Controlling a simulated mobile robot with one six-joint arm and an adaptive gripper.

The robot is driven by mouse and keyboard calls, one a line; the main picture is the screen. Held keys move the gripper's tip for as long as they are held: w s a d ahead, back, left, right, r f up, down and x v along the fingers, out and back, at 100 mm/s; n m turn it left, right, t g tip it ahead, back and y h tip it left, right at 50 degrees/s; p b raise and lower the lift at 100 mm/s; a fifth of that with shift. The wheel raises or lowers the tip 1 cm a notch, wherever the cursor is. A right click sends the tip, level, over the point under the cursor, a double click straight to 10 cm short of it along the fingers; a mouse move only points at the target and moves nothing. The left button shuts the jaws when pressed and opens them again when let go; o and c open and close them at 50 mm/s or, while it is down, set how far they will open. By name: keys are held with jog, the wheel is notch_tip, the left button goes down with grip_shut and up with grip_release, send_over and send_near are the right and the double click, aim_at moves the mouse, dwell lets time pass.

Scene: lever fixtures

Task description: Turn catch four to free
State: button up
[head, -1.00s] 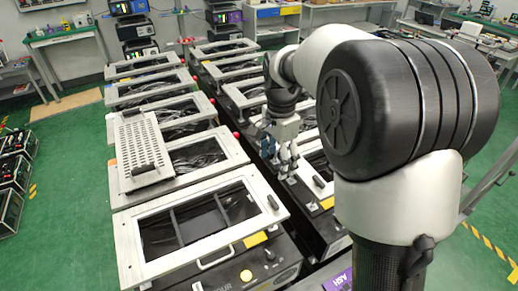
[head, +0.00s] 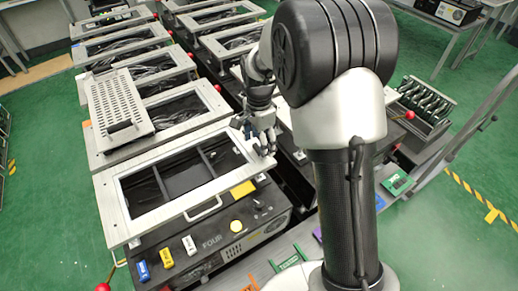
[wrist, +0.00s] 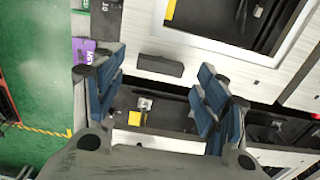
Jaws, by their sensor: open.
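The box marked FOUR (head: 211,243) stands front centre in the head view, under a pale metal frame (head: 150,228) with a dark window. My gripper (head: 265,152) is at the frame's right corner and hides what lies there. In the wrist view my gripper (wrist: 160,100) is open, its blue-padded fingers apart and nothing held. Between and beyond the fingers are a small metal fitting (wrist: 144,103) and a yellow tag (wrist: 135,118) on a dark face. A black block (wrist: 158,66) sits on a pale frame above them. I cannot tell for sure which one is catch four.
More framed boxes run back in two rows; a perforated plate (head: 122,108) lies on one frame. Box FOUR has a yellow button (head: 236,225) and a front handle (head: 205,211). A purple label (wrist: 83,50) shows at left in the wrist view. Green floor (head: 45,200) is clear at left.

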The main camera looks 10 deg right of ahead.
jog(key=shift+f, duration=1)
jog(key=c, duration=1)
